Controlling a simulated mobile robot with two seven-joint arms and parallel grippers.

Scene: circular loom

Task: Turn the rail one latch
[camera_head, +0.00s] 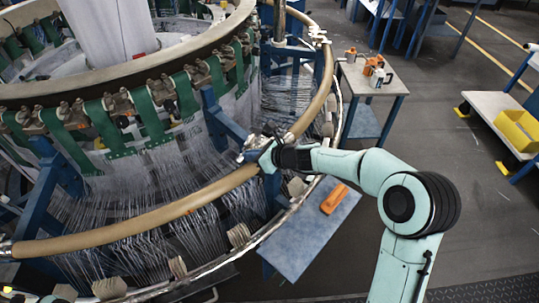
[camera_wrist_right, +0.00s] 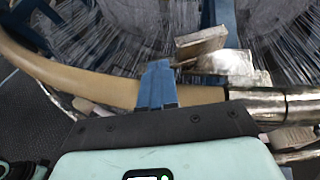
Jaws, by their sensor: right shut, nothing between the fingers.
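The rail is a tan curved tube (camera_head: 150,217) round the front of the circular loom. A metal latch (camera_head: 254,143) sits on it, beside my right gripper (camera_head: 264,157). In the right wrist view the tan rail (camera_wrist_right: 75,84) runs from the left to behind my blue fingers (camera_wrist_right: 157,72), which are together and empty. Metal latch plates (camera_wrist_right: 215,55) lie just right of the fingertips, and a metal sleeve (camera_wrist_right: 285,103) continues the rail at right. I cannot tell whether the fingers touch rail or latch. Only a teal piece of my left arm shows at bottom left; its gripper is out of view.
A blue-grey shelf (camera_head: 300,240) with an orange tool (camera_head: 334,199) stands below the rail. A small table (camera_head: 376,78) with orange and white items is behind. A cart with a yellow bin (camera_head: 518,130) stands at right. White threads fill the loom. Floor right of my arm is open.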

